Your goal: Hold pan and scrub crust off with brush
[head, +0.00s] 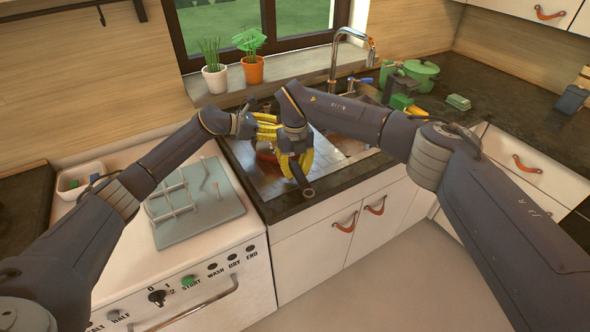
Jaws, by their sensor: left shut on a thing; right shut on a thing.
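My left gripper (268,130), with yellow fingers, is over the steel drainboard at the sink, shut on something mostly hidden. My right gripper (295,164), also yellow-fingered, is just below and to the right of it, shut on a dark handle (304,185) whose rounded end sticks out toward the counter's front edge. A small reddish-brown patch (266,156) shows between the grippers. I cannot tell whether the handle belongs to the pan or the brush. The pan's bowl, the crust and the brush's bristles are hidden by my grippers and arms.
The steel drainboard (262,178) lies under both grippers. The faucet (340,62) stands behind. Potted plants (214,78) are on the sill. A blue-grey rack (198,208) and a white bin (82,180) sit at left. Green pots (421,76) stand on the dark counter at right.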

